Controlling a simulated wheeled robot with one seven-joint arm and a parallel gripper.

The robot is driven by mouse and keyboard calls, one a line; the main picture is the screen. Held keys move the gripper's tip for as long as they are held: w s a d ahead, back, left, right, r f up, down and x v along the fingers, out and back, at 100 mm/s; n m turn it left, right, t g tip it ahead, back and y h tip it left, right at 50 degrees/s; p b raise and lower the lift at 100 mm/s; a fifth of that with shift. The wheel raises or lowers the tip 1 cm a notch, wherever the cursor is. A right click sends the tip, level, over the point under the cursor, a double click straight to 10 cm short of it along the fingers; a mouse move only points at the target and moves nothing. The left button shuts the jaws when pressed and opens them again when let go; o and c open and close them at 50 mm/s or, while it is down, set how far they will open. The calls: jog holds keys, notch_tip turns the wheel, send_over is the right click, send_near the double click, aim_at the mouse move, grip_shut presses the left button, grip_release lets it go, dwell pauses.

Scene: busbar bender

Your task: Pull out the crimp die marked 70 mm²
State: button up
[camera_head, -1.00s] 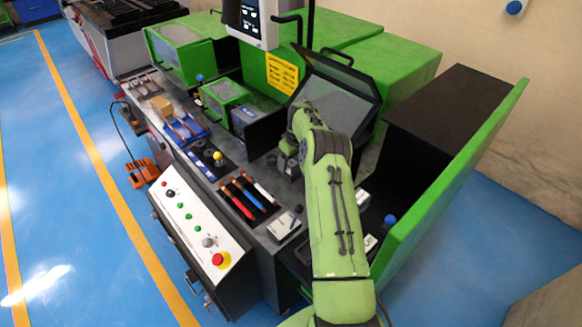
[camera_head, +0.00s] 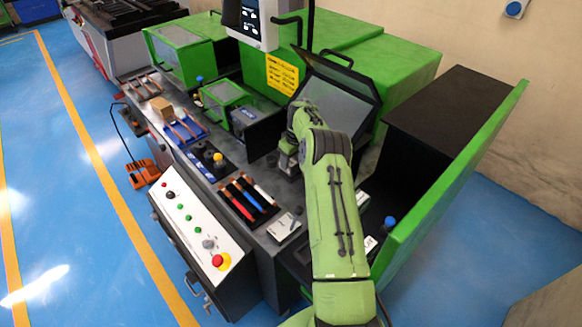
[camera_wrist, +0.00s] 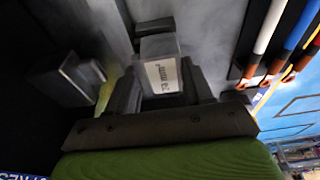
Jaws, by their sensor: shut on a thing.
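A grey block-shaped crimp die (camera_wrist: 161,62) with a white label sits between the fingers of my gripper (camera_wrist: 160,85) in the wrist view. The label's print is upside down and blurred, so I cannot read its size for sure. My gripper is shut on this die. In the head view my gripper (camera_head: 287,160) is low over the machine's worktop, in front of the tilted clear guard, and my arm partly hides this area. A second grey block (camera_wrist: 80,76) with a pale label edge stands to the left in the wrist view, apart from the gripper.
Striped busbars (camera_wrist: 270,40) lie on a dark rack right of the gripper, and the rack (camera_head: 248,199) shows in the head view. The tilted guard (camera_head: 335,85) stands close behind my gripper. A green side panel (camera_head: 455,165) rises to the right of my arm.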

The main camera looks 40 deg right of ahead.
jog(key=shift+r+p, duration=0.55)
jog(key=shift+r, duration=0.6)
notch_tip(320, 180, up, 5)
jog(key=p, duration=0.3)
jog(key=shift+r, duration=0.1)
jog(key=shift+s+a, duration=0.1)
